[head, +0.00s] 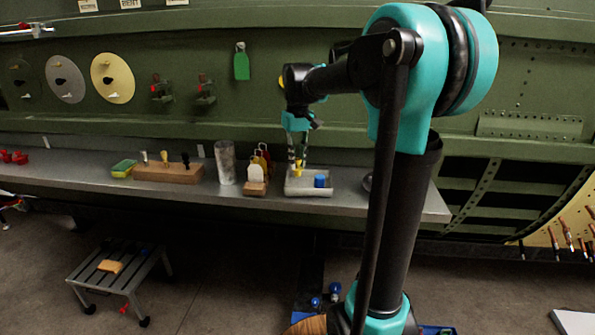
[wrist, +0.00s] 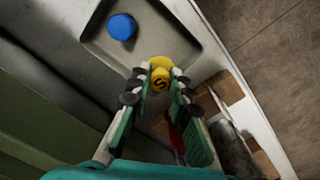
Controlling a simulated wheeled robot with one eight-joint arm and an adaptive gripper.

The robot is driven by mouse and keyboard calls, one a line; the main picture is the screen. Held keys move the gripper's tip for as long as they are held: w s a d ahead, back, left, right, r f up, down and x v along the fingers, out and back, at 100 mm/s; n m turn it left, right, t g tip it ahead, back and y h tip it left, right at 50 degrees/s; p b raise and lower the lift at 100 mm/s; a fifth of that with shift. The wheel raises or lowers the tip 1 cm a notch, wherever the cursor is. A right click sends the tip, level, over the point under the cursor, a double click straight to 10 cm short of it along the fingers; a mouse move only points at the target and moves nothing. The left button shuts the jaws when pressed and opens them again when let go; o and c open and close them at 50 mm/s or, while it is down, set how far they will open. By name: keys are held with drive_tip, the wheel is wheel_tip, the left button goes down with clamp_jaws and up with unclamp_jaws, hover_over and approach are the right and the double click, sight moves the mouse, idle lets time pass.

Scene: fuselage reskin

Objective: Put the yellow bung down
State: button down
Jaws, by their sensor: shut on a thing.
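The yellow bung (wrist: 160,76) is between my fingertips in the wrist view, with a dark mark on its face. In the head view the bung (head: 298,168) shows small below my gripper (head: 298,158), over the grey tray (head: 308,192). My gripper (wrist: 160,84) is shut on the bung and points down at the tray. The tray also shows in the wrist view (wrist: 172,42), with the bung near its wall. I cannot tell whether the bung touches the tray floor. A blue bung (head: 320,181) sits in the tray; it also shows in the wrist view (wrist: 122,27).
On the bench (head: 215,192), left of the tray, stand a wooden tag holder (head: 255,188), a grey cylinder (head: 225,163), a wooden block with handled tools (head: 168,173) and a green-yellow sponge (head: 124,169). The green fuselage wall (head: 200,130) rises behind. A step stool (head: 118,269) stands on the floor.

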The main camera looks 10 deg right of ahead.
sight(298, 163)
drive_tip(key=shift+f, duration=2)
drive_tip(key=c, duration=1.4)
unclamp_jaws()
wheel_tip(298, 163, up, 12)
drive_tip(key=shift+r, duration=0.1)
